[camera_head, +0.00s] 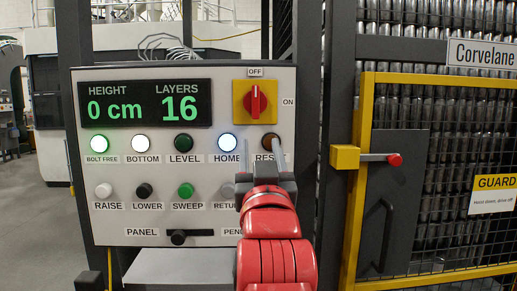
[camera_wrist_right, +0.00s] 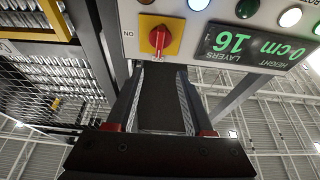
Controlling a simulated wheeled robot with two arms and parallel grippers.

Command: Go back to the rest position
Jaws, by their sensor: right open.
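My right arm, with red links, rises at the lower right of the control panel (camera_head: 225,85) in the head view. Its dark gripper (camera_head: 264,170) is in front of the panel's right side, by the partly covered "RES..." lamp (camera_head: 270,142). In the wrist view the gripper (camera_wrist_right: 161,75) has its two fingers apart, with nothing held between them. A dark surface shows behind the gap. The red rotary switch (camera_head: 256,103) on its yellow plate has its handle upright, toward OFF; it also shows in the wrist view (camera_wrist_right: 160,38). My left gripper is not seen.
The display (camera_head: 146,103) reads 0 cm and 16 layers. The BOLT FREE (camera_head: 99,143), BOTTOM (camera_head: 141,143) and HOME (camera_head: 227,142) lamps are lit. A yellow-framed mesh guard (camera_head: 362,180) with a red-knobbed latch (camera_head: 394,160) stands at right, before stacked cans (camera_head: 440,110).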

